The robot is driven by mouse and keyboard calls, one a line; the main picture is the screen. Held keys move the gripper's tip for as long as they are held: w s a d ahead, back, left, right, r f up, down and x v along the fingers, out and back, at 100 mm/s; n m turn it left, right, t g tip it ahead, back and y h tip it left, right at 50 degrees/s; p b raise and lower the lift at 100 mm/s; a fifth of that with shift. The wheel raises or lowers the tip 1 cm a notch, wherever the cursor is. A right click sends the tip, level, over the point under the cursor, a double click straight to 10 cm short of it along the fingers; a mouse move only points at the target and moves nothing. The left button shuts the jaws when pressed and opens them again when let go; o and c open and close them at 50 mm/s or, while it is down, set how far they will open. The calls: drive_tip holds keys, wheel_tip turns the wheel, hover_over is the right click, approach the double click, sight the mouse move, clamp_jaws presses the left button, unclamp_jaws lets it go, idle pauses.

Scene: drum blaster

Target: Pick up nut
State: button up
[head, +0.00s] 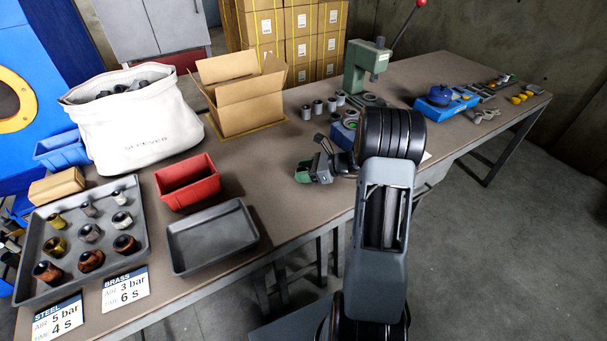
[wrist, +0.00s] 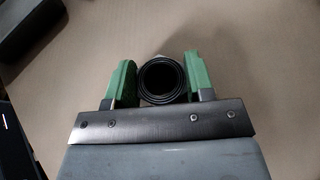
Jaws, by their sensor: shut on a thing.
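My gripper (head: 316,170) hangs over the middle of the table, with green jaw pads. In the wrist view, my gripper (wrist: 162,80) is shut on a dark, round, hollow piece with concentric rings, taken as the nut (wrist: 162,78). The pads press on its left and right sides, and its open end faces the camera. A small pale edge shows above it. In the head view the held nut cannot be made out clearly between the jaws. Several brass, steel and rusty brown nut-like pieces (head: 88,232) stand in a large grey tray (head: 143,213) at the left.
An empty dark tray (head: 212,238) and a red bin (head: 188,181) stand left of my gripper. A white bag (head: 133,125), an open cardboard box (head: 240,95) and a green press (head: 366,62) are behind. Several grey cylinders (head: 319,107) stand near the press. Table between is bare.

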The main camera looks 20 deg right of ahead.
drive_tip(key=shift+c, duration=0.6)
